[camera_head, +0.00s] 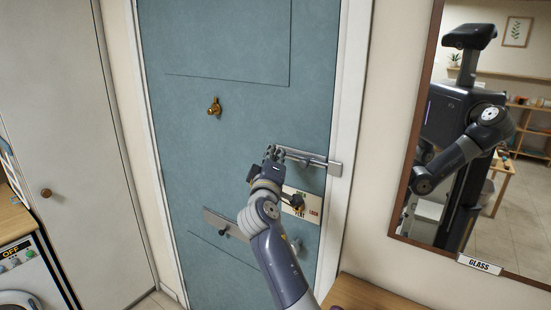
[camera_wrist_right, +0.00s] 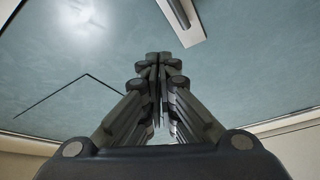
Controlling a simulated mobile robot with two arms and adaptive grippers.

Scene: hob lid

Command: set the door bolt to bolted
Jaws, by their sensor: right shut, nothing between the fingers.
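The blue door (camera_head: 240,60) has a metal door bolt (camera_head: 305,157) near its right edge. The bolt's bar runs right toward a pale keeper (camera_head: 335,169) at the door frame; I cannot tell whether its tip sits inside. My right gripper (camera_head: 272,152) is shut and empty at the bolt's left end, hiding that end and perhaps its knob. I cannot tell whether it touches. In the wrist view the shut fingers (camera_wrist_right: 158,62) point at the door, with a metal bar, likely the bolt (camera_wrist_right: 181,18), just beyond their tips. My left gripper does not show.
A brass knob (camera_head: 214,107) sits on the door. Below the bolt are a label plate (camera_head: 304,204), partly hidden by my arm, and a metal plate (camera_head: 222,223). A framed mirror (camera_head: 418,120) hangs at right, reflecting me. A wooden top (camera_head: 375,293) stands below.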

